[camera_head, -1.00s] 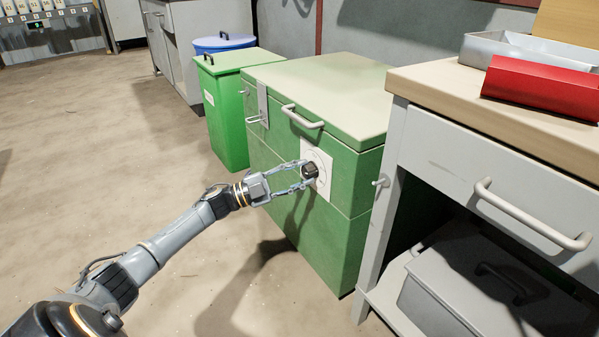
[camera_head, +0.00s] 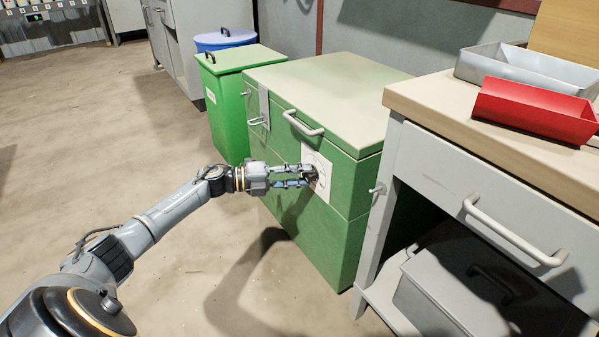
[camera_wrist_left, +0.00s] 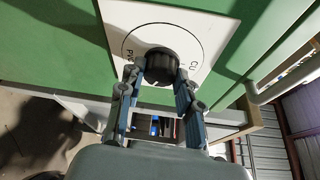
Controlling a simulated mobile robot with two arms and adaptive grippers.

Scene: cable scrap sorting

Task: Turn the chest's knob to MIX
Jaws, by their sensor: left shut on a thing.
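The green chest (camera_head: 300,225) stands on the floor with its lid shut. A white dial plate (camera_head: 323,160) is on its front, with the dark round knob (camera_head: 311,172) in the middle. In the wrist view the knob (camera_wrist_left: 152,56) sits inside a circle on the plate (camera_wrist_left: 200,35). Partly readable letters, like "PV" and "CU", stand left and right of it; I see no MIX mark and cannot read the pointer. My left gripper (camera_head: 306,177) is shut on the knob, its fingers (camera_wrist_left: 160,80) on either side. My right gripper is not in view.
A workbench (camera_head: 440,100) with a red tray (camera_head: 535,110) and a grey tray (camera_head: 525,68) stands close right of the chest. A green bin (camera_head: 228,120) and a blue-lidded bin (camera_head: 224,40) stand left. The floor at left is clear.

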